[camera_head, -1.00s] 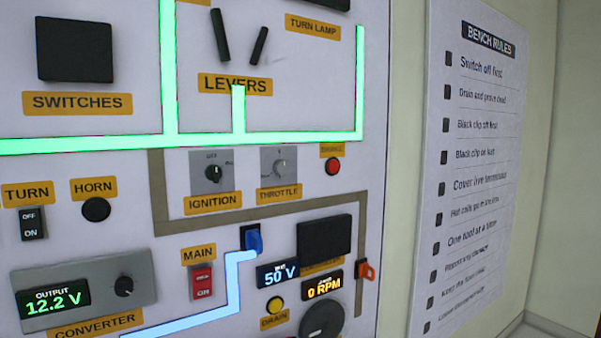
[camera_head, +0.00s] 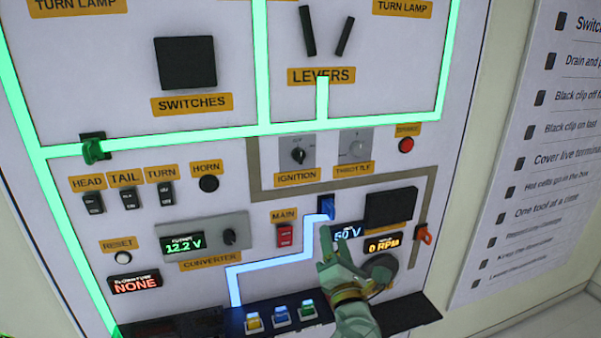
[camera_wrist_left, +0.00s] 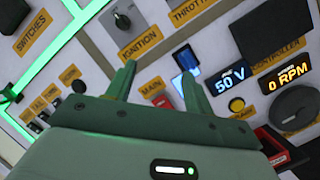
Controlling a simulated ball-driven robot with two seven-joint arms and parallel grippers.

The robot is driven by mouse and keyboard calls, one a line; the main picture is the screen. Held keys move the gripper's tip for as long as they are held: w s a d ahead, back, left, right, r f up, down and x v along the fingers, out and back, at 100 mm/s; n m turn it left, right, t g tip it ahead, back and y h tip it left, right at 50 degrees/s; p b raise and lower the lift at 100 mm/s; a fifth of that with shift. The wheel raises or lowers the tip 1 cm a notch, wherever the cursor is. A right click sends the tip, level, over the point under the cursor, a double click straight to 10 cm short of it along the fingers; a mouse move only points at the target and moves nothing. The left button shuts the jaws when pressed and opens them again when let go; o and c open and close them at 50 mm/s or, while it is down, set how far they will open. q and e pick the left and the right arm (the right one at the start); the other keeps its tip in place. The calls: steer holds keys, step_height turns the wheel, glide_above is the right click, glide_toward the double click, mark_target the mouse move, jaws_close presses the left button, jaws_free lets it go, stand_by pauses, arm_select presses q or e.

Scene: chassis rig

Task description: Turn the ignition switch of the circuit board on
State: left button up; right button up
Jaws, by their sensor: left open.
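The ignition switch (camera_head: 298,155) is a black rotary knob on a small grey plate, above the yellow IGNITION label on the upright board (camera_head: 215,132). Its setting is too small to tell. It also shows near the top of the left wrist view (camera_wrist_left: 122,21). My left gripper (camera_head: 335,247) is open and empty in front of the board, below and right of the switch in the head view. In the left wrist view its two green fingers (camera_wrist_left: 157,78) stand apart, below the knob and not touching it. My right gripper is not in view.
The throttle knob (camera_head: 357,147) is just right of the ignition switch. A blue connector (camera_head: 326,207), the red MAIN switch (camera_head: 284,236) and the 50 V display (camera_head: 348,231) are near my gripper. A dark ledge (camera_head: 410,312) with small coloured blocks juts out below.

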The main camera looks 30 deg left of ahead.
arm_select(q)
step_height(320, 180, up, 14)
steer(key=s+a+n+g+p, duration=0.2)
steer(key=n+g+p, duration=0.25)
steer(key=n, duration=0.65)
steer(key=p, duration=0.2)
glide_toward(301, 157)
steer(key=shift+n, duration=0.4)
steer(key=x, duration=0.9)
steer(key=shift+w+a, duration=0.3)
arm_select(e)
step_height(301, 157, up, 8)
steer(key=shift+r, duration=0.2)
arm_select(q)
steer(key=c, duration=1)
